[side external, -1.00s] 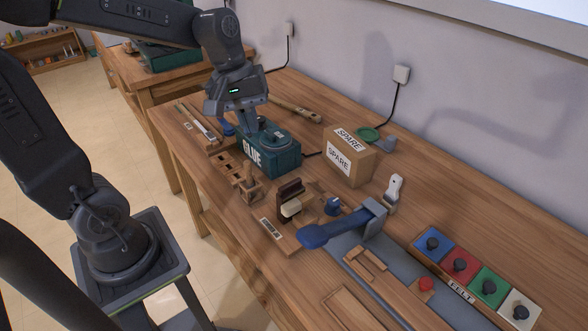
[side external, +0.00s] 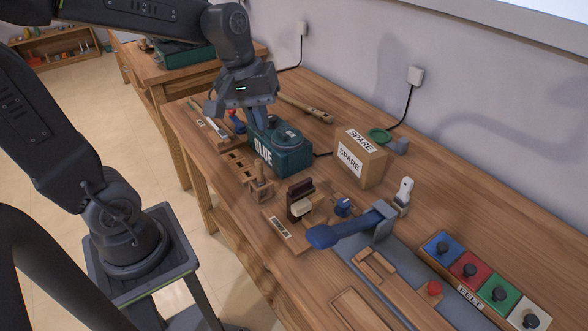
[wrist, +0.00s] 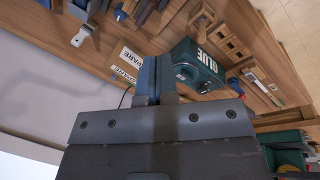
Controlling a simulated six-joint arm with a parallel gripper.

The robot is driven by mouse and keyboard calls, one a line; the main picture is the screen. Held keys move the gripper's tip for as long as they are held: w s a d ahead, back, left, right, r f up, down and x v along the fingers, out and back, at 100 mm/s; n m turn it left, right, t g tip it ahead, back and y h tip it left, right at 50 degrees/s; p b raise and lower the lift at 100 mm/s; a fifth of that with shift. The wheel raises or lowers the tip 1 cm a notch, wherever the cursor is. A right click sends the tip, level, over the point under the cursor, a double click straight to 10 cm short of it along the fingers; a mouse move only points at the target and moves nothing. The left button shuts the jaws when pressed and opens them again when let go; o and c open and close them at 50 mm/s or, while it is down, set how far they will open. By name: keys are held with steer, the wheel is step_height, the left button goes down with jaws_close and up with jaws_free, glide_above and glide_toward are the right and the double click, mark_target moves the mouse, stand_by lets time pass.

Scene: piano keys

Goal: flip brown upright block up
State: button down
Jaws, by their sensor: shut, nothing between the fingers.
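A dark brown block (side external: 300,189) stands upright on a small wooden fixture near the bench's front edge. A cream piece (side external: 301,208) sits against its lower front. My gripper (side external: 262,121) is shut and empty, above the teal GLUE box (side external: 292,158), behind and to the left of the brown block in the side view. In the wrist view my two fingers (wrist: 155,72) are together beside the GLUE box (wrist: 196,66). I cannot pick out the brown block clearly in the wrist view.
A cardboard SPARE box (side external: 372,167) stands right of the GLUE box. A blue-handled lever (side external: 345,230) lies just right of the brown block. A slotted wooden rack (side external: 240,165) is on its left. Coloured knobs (side external: 470,270) line the right side.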

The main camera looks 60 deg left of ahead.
mark_target(299, 183)
steer(key=w+a+f+n+g+h, duration=0.2)
steer(key=w+a+f+n+h, duration=0.1)
steer(key=w+a+f+n, duration=0.5)
steer(key=s+d+f, duration=0.1)
steer(key=d+f, duration=0.6)
steer(key=d, duration=0.2)
steer(key=shift+f+n, duration=0.25)
steer(key=shift+n, duration=0.15)
steer(key=shift+s+d, duration=0.1)
steer(key=shift+d, duration=0.9)
steer(key=shift+a, duration=0.1)
